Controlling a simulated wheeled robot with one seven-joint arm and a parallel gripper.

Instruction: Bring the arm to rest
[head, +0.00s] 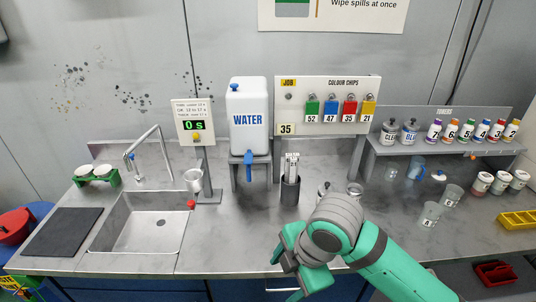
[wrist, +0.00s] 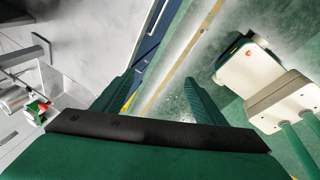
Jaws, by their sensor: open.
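My arm, green and grey, reaches in from the lower right of the head view. My gripper (head: 290,272) hangs at the front edge of the grey worktop (head: 240,248), partly hidden by my own wrist. In the wrist view my gripper (wrist: 158,98) points down past the worktop edge towards the green floor. Its two green fingers are apart, and I see nothing held between them.
The sink (head: 140,222) with its tap lies to the left. A water tank (head: 248,115) stands behind, near a dark holder (head: 290,190). Clear cups, including one (head: 430,215), and several lidded jars stand to the right, with a yellow tray (head: 518,222).

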